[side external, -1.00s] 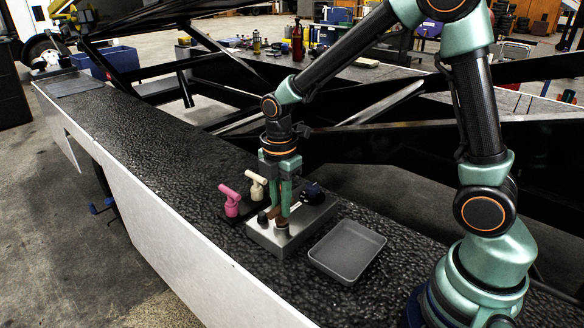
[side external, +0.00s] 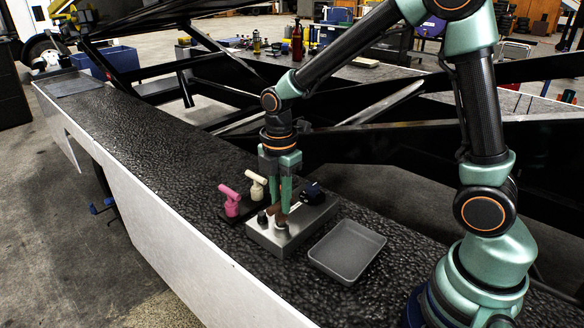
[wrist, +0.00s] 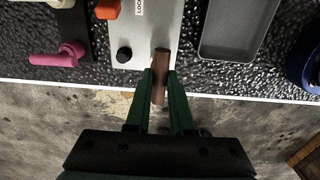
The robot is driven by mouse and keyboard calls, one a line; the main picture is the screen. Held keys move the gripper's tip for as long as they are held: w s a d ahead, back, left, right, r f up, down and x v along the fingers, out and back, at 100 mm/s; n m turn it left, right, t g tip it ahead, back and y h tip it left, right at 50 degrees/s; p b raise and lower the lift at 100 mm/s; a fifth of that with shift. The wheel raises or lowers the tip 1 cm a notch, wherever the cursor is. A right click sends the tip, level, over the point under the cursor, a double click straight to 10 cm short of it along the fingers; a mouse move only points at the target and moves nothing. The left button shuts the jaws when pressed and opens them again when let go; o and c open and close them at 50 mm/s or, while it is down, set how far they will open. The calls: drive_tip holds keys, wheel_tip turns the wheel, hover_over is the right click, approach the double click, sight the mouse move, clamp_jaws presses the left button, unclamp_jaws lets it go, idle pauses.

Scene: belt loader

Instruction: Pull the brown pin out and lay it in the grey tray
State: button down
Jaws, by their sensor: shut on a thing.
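The brown pin (wrist: 160,63) is held between the two green fingers of my gripper (wrist: 160,78). In the side view the pin (side external: 280,215) stands over the front part of the grey metal block (side external: 262,237), at a pale collar. I cannot tell whether its lower end is still inside the collar. My gripper (side external: 283,198) points down and is shut on the pin's upper part. The empty grey tray (side external: 347,250) lies to the right of the block. It also shows at the upper right of the wrist view (wrist: 207,48).
A pink T-handled pin (side external: 231,201) and a cream one (side external: 256,184) stand on a dark holder left of the block. A black knob (wrist: 124,55), an orange part (wrist: 107,9) and a dark blue part (side external: 312,190) are on the block. The belt's white edge runs in front.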

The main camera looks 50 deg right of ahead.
drive_tip(key=shift+r, duration=1.85)
drive_tip(key=shift+s+d+r, duration=0.1)
drive_tip(key=shift+d+r, duration=0.1)
drive_tip(key=shift+r, duration=0.05)
drive_tip(key=s+d+r, duration=0.7)
drive_tip(key=s+r, duration=0.2)
drive_tip(key=s, duration=0.1)
drive_tip(key=f, duration=1.9)
drive_tip(key=shift+w+d, duration=0.1)
drive_tip(key=shift+d, duration=0.1)
drive_tip(key=c, duration=0.8)
unclamp_jaws()
drive_tip(key=shift+f, duration=0.1)
